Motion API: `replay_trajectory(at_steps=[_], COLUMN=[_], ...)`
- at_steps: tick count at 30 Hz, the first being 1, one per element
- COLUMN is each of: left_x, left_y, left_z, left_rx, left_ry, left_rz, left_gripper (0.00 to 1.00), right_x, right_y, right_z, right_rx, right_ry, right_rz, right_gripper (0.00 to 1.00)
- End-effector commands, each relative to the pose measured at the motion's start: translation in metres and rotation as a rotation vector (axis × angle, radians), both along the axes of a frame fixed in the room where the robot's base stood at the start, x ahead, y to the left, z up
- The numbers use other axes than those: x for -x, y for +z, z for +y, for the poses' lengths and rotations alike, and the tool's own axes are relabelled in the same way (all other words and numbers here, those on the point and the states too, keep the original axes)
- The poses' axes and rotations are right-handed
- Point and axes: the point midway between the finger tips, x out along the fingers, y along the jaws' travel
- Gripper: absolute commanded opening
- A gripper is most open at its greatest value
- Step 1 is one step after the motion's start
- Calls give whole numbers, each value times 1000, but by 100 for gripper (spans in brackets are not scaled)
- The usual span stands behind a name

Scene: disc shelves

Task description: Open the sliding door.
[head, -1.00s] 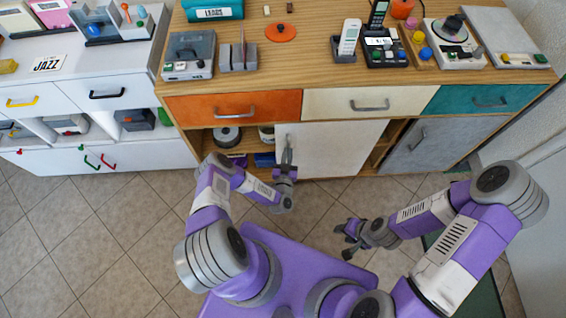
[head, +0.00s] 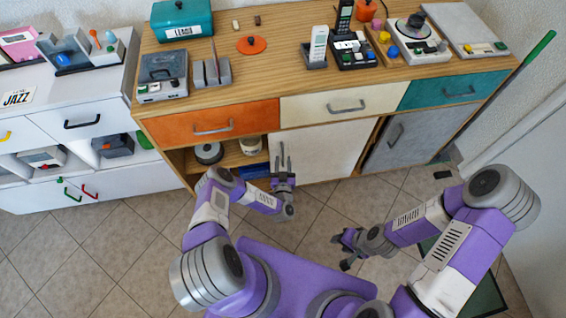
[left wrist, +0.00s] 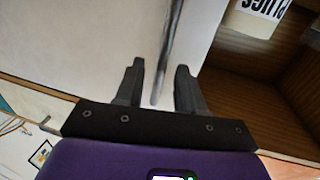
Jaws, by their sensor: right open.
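The white sliding door (head: 322,150) fills the middle lower part of the wooden cabinet. A dark gap shows at its right side and an open compartment at its left. Its upright bar handle (left wrist: 165,55) is near its left edge in the head view. My left gripper (head: 282,174) is at this handle. In the left wrist view my left gripper (left wrist: 157,85) is open, with the bar between its fingers and room on both sides. My right gripper (head: 345,248) is open and empty above the floor, away from the cabinet.
The open compartment holds a dark round reel (head: 208,152), a cream mug (head: 251,146) and a blue item (head: 253,172). A grey door (head: 410,138) is on the right. Drawers run above, and several devices stand on the top. Tiled floor (head: 130,240) lies in front.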

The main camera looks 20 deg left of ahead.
Motion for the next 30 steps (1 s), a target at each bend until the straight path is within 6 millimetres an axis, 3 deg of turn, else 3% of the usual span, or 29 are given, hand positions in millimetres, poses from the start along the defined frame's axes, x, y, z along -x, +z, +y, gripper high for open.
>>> replay_trajectory(at_steps=[8, 21, 30], left_x=[3, 63, 71], left_y=[1, 2, 0], left_z=[0, -23, -25], left_rx=[-1, 0, 0], left_ry=[1, 1, 1], left_rz=[-1, 0, -1], left_gripper=[38, 38, 38], right_x=[0, 0, 0], right_y=[2, 24, 25], right_z=[0, 0, 0], right_rx=[0, 0, 0], right_ry=[0, 0, 0], right_rz=[0, 0, 0], right_gripper=[43, 43, 43])
